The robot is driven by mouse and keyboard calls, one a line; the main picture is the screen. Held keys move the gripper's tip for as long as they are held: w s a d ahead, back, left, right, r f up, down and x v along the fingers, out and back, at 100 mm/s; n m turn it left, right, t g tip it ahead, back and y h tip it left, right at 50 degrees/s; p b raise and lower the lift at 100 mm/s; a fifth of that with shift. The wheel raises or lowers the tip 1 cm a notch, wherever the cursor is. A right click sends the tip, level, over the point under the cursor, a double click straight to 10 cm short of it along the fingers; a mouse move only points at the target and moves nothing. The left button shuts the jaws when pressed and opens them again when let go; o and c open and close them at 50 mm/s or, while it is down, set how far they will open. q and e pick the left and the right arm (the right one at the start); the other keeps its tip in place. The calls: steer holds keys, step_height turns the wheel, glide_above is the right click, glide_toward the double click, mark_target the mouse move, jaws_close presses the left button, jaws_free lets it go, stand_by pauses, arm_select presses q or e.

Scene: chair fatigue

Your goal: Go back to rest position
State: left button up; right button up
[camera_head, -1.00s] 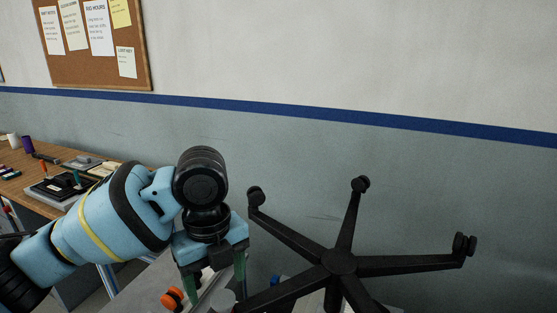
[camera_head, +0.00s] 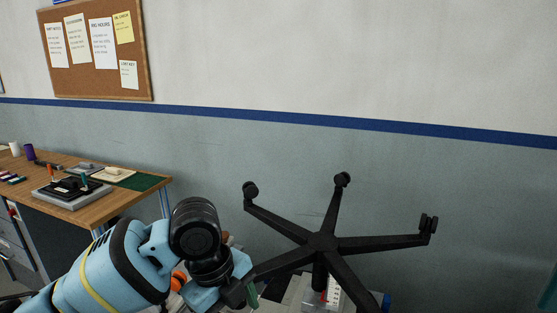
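My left gripper (camera_head: 248,294) hangs at the end of my blue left arm, low in the middle of the head view. One green finger shows beside the dark part of the gripper; the other is hidden, so its opening cannot be told. The black five-legged chair base (camera_head: 322,241) stands with its casters up, just right of my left gripper. One of its legs runs down toward the gripper in the picture; whether they touch cannot be told. My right gripper is not in view.
A wooden desk (camera_head: 110,206) with tools and a green mat stands at the left. An orange-ended item (camera_head: 179,281) and a clear container (camera_head: 313,298) sit low near the chair base. A corkboard (camera_head: 140,80) hangs on the wall. The right side looks mostly clear.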

arm_select(q)
steer(key=d+f+n+t+h, duration=0.2)
steer(key=d+f+n+h, duration=0.35)
steer(key=f, duration=0.45)
step_height(320, 180, down, 10)
steer(key=s+a+n+t, duration=0.2)
steer(key=n+t, duration=0.2)
steer(key=n, duration=0.5)
steer(key=s+a+f+n+t+y, duration=0.1)
steer(key=s+a+f+n+y, duration=0.2)
steer(key=s+a+f, duration=0.4)
steer(key=s+a+f+n+t+y, duration=0.2)
steer(key=s+a+f+n, duration=0.4)
steer(key=s+a, duration=0.3)
steer(key=s+f+y, duration=0.1)
steer(key=s, duration=0.2)
steer(key=shift+a, duration=0.25)
